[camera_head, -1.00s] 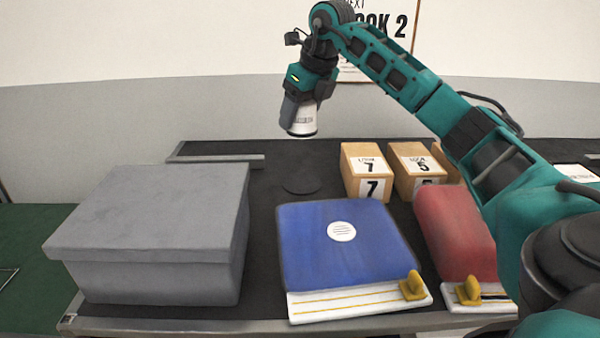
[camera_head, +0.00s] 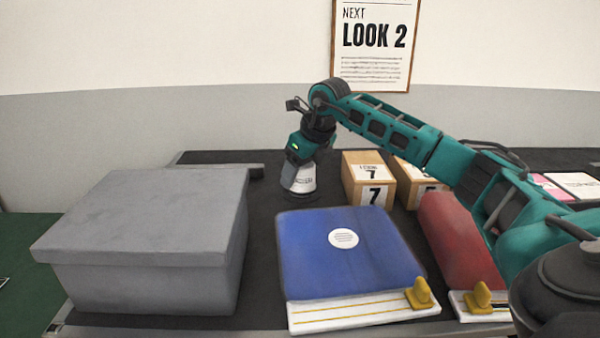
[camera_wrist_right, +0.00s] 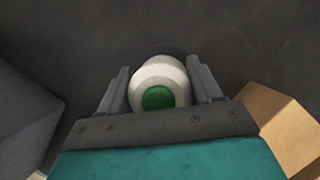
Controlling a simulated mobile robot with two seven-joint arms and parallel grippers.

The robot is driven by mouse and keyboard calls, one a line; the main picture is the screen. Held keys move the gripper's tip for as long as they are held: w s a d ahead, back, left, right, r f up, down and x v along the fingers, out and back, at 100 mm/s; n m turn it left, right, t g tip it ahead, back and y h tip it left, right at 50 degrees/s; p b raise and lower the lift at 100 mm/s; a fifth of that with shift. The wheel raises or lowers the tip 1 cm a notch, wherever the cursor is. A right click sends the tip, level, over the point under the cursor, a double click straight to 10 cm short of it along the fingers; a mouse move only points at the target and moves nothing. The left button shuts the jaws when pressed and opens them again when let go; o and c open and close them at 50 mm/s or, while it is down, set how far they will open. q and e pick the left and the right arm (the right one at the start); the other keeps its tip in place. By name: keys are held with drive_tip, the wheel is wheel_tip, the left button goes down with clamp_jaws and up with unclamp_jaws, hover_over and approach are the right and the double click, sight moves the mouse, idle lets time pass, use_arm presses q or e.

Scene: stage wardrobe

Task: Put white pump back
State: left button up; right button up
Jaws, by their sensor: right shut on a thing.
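The white pump (camera_head: 299,181) is a white bottle-like body with dark print, upright at the back of the dark table. My right gripper (camera_head: 299,165) is shut around its upper part. In the right wrist view the pump (camera_wrist_right: 172,72) shows from above, pale with a green round top, between the two fingers of the right gripper (camera_wrist_right: 160,88). The pump's base is down at the dark round mat (camera_head: 292,199); whether it touches cannot be told for sure. My left gripper is not in view.
Wooden boxes labelled 7 (camera_head: 368,181) and 5 (camera_head: 408,190) stand just right of the pump. A grey lidded box (camera_head: 150,240) fills the left front. A blue case (camera_head: 345,262) lies in front, a red one (camera_head: 455,240) beside it. A metal rail (camera_head: 215,171) runs behind the grey box.

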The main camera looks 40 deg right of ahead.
drive_tip(key=shift+f, duration=0.15)
drive_tip(key=o, duration=1.4)
drive_tip(key=shift+r, duration=0.3)
drive_tip(key=p+v, duration=0.2)
drive_tip(key=v, duration=0.9)
drive_tip(key=shift+s+r, duration=0.15)
drive_tip(key=shift+r, duration=0.25)
